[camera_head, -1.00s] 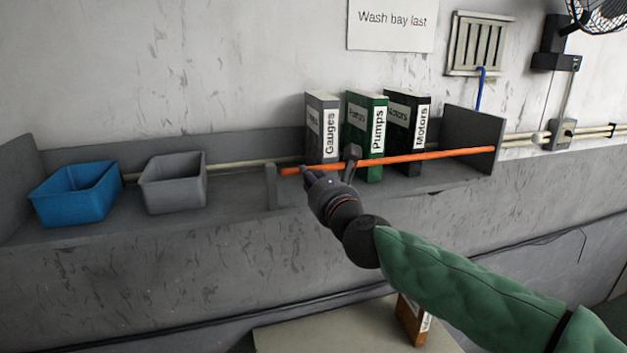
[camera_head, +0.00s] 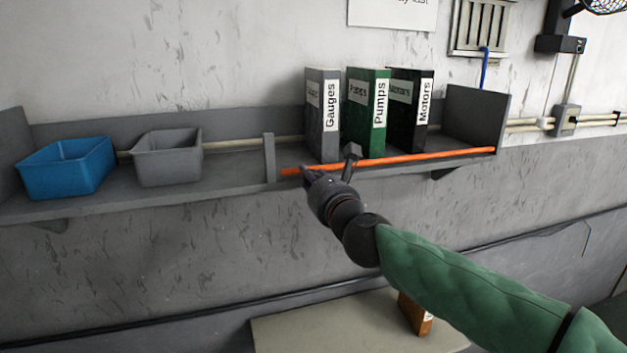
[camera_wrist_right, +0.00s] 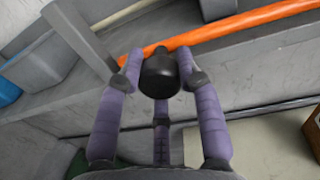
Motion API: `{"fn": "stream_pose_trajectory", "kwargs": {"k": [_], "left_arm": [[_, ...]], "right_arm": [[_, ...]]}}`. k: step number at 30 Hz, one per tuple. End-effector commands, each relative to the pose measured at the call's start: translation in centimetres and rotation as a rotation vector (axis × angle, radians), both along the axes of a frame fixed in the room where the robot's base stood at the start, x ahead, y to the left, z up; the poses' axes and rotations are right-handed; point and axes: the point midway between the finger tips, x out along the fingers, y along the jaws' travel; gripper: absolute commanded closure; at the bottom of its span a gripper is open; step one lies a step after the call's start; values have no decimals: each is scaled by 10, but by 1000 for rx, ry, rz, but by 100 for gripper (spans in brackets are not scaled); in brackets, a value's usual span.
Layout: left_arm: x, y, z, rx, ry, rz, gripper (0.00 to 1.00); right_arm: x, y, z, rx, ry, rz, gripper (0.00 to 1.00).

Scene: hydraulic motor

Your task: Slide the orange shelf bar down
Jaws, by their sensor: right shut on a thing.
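The orange shelf bar (camera_head: 420,157) runs across the front of the grey shelf, low near the shelf's front edge, in front of the binders. It spans from the short grey post (camera_head: 269,158) to the right end panel (camera_head: 478,118). My right gripper (camera_head: 313,178) is at the bar's left part. In the right wrist view the fingers (camera_wrist_right: 160,75) are closed around a dark round knob (camera_wrist_right: 160,74) that stands at the orange bar (camera_wrist_right: 235,25). My left gripper is not in view.
Gauges (camera_head: 322,115), Pumps (camera_head: 367,112) and Motors (camera_head: 409,110) binders stand upright behind the bar. A blue bin (camera_head: 66,168) and a grey bin (camera_head: 167,157) sit on the left of the shelf.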

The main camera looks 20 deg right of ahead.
Motion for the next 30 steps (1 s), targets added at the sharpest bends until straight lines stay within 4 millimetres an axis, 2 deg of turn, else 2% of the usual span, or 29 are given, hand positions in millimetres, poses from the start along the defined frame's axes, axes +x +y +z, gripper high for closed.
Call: {"fn": "stream_pose_trajectory", "kwargs": {"k": [1,2,4,17,23,30], "left_arm": [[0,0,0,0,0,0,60],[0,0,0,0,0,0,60],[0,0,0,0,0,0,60],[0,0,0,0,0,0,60],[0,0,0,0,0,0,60],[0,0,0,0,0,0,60]], "right_arm": [[0,0,1,1,-1,-1,100],[0,0,1,1,-1,-1,59],[0,0,1,1,-2,-1,40],[-5,-1,2,1,-2,-1,40],[-33,-3,2,1,-4,0,40],[-81,-7,2,2,-5,0,40]]}}
